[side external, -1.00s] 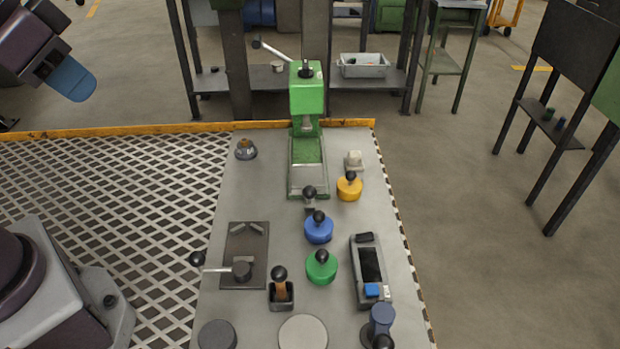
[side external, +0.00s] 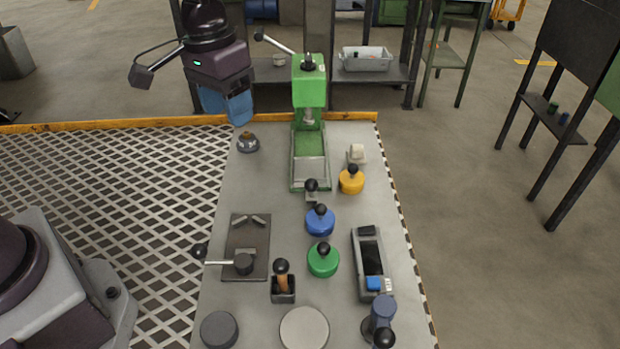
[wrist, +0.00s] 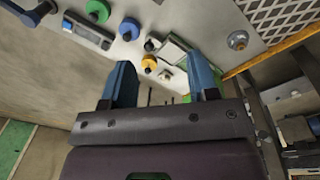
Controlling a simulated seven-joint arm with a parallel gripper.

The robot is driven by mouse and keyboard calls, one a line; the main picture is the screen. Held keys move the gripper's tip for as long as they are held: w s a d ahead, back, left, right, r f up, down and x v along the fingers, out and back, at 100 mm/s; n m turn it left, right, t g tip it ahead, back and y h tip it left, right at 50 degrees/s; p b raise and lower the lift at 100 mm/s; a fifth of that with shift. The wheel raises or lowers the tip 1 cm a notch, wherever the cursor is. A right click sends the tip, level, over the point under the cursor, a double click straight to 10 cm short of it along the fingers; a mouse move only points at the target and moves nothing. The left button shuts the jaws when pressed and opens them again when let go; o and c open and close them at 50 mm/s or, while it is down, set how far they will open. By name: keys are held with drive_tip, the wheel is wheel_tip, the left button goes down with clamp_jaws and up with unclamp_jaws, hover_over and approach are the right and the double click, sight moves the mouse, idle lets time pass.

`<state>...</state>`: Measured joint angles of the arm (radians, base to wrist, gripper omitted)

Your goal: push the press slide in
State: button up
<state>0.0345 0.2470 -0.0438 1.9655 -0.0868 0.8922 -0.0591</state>
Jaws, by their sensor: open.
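The green press (side external: 309,90) stands at the back of the bench, its ram above a green bed. The press slide (side external: 310,173) is a pale plate in the front part of the bed, with a black knob (side external: 312,185) at its front end. The knob (wrist: 152,45) also shows in the wrist view, between and beyond my fingers. My gripper (side external: 230,112), with blue fingers, is left of the press, over the bench's back left corner. In the wrist view my gripper (wrist: 160,64) is open and empty, apart from the slide. The press is partly hidden there by a finger.
Blue (side external: 320,221), green (side external: 323,259) and yellow (side external: 351,181) knobbed discs stand in front of and right of the press. A small metal fitting (side external: 248,143) is near my gripper. A white block (side external: 356,153) is right of the press. A yellow rail (side external: 130,127) runs along the back.

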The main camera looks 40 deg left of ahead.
drive_tip(key=n, duration=0.1)
hover_over(310, 180)
drive_tip(key=s+a, duration=0.4)
wheel_tip(310, 180, down, 7)
drive_tip(key=w+d+h, duration=0.1)
drive_tip(key=w+d, duration=0.1)
drive_tip(key=w, duration=0.2)
drive_tip(key=shift+n, duration=0.4)
drive_tip(key=f, duration=0.4)
drive_tip(key=d+f, duration=0.1)
drive_tip(key=f, duration=0.3)
drive_tip(key=d+f, duration=0.1)
drive_tip(key=f, duration=0.3)
drive_tip(key=shift+f, duration=0.15)
drive_tip(key=shift+c, duration=0.2)
